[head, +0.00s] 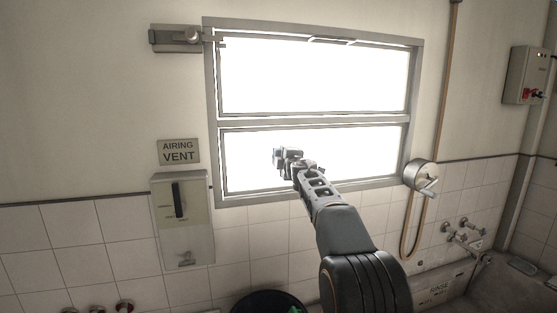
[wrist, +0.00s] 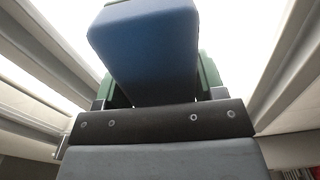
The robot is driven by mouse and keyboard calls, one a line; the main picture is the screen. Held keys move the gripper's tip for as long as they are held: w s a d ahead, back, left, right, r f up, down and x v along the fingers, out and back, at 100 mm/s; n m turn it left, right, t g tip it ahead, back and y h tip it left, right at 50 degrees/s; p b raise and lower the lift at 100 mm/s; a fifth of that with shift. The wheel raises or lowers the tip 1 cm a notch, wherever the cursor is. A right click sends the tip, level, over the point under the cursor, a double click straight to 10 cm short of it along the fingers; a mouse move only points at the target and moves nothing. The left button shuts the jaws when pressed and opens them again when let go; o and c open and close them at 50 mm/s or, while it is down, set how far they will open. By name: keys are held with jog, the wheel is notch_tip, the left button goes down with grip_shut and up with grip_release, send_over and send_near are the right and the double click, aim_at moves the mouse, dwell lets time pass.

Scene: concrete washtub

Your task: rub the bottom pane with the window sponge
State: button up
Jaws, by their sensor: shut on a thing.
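The bottom pane (head: 365,150) is the bright white lower part of the grey-framed window in the head view. My gripper (head: 288,157) is in front of its left-middle part. In the wrist view my gripper (wrist: 156,98) is shut on the window sponge (wrist: 148,45), a blue block with green finger parts showing at its sides. In the head view I cannot make out the sponge apart from the gripper. I cannot tell whether the sponge touches the pane.
The upper pane (head: 310,78) is above, with a latch (head: 180,38) at its left. A dark tub (head: 262,302) is below, taps (head: 465,233) right.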

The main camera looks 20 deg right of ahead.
jog(key=shift+d, duration=3.65)
jog(key=shift+a, duration=8.45)
jog(key=b, duration=0.3)
send_near(255, 158)
jog(key=shift+w, duration=0.55)
jog(key=shift+f, duration=0.1)
jog(key=shift+s+b, duration=0.35)
jog(key=shift+s, duration=1.15)
